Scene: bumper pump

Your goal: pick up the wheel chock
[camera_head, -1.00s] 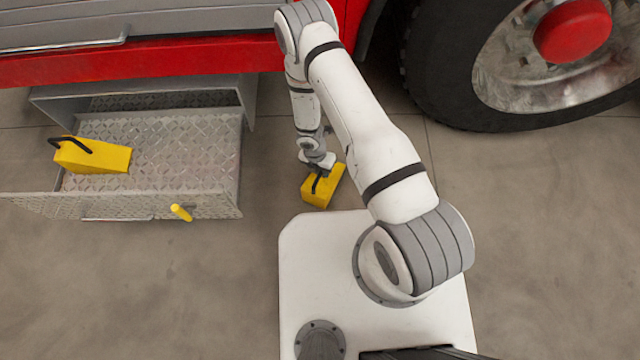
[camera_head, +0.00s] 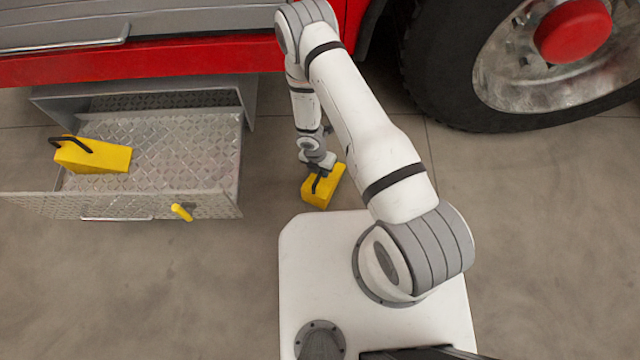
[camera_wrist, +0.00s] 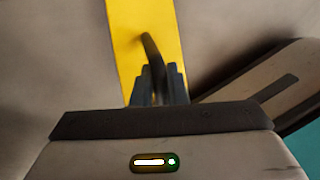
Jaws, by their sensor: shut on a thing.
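A yellow wheel chock (camera_head: 323,188) with a black handle sits on the floor just beyond my base in the head view. My gripper (camera_head: 317,172) is over it and shut on its handle. In the wrist view the chock (camera_wrist: 130,40) fills the upper middle, and the black handle runs down between the fingers of my gripper (camera_wrist: 158,88). A second yellow chock (camera_head: 95,156) with a black handle lies in the open metal drawer (camera_head: 190,140) at the left.
A large truck tyre (camera_head: 430,75) stands at the upper right. The floor at right is clear.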

